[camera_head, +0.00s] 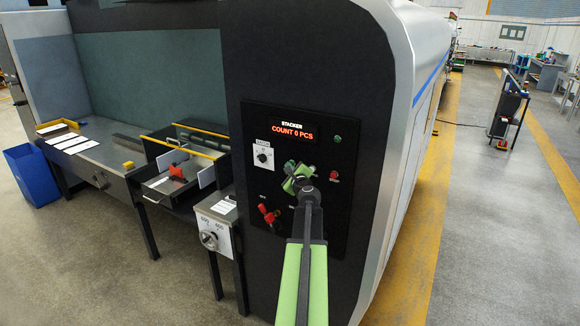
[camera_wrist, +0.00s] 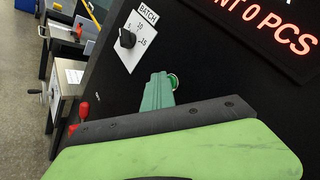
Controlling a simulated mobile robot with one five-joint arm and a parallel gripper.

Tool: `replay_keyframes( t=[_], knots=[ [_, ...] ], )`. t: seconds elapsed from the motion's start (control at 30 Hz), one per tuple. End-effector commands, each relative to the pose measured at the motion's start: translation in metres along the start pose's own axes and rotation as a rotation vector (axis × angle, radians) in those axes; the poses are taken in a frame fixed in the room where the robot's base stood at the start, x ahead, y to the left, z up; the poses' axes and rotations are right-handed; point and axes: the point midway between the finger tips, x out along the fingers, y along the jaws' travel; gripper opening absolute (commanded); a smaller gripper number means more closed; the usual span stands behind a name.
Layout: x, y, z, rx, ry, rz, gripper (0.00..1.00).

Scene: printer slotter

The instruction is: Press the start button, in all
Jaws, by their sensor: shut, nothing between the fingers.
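The black control panel (camera_head: 257,125) carries a red-lit display (camera_head: 293,131) reading "STACKER COUNT 0 PCS". A small green button (camera_head: 338,139) is at its upper right, and a small red button (camera_head: 334,175) is below that. My gripper (camera_head: 292,172) is shut and empty, in front of the panel's middle, right of the batch dial (camera_head: 262,156). In the wrist view, a round green part (camera_wrist: 173,82) shows right at the fingertip; it looks like a button, partly hidden by the finger. I cannot tell whether they touch. Button labels are too small or covered to read.
Red knobs (camera_head: 268,216) stick out at the panel's lower left, close below my gripper. A crank box (camera_head: 213,236) stands left of the panel. An open drawer (camera_head: 170,185) and a blue bin (camera_head: 33,177) are farther left.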

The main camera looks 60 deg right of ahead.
Motion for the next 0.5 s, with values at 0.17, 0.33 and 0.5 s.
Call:
replay_keyframes(
  t=[0.17,0.33,0.5],
  knots=[
    [-0.002,0.001,0.001,0.0,0.001,-0.001,0.0],
    [-0.008,0.005,0.005,0.0,0.001,-0.001,0.0],
    [-0.014,0.01,0.009,0.0,0.0,0.0,0.0]
  ],
)
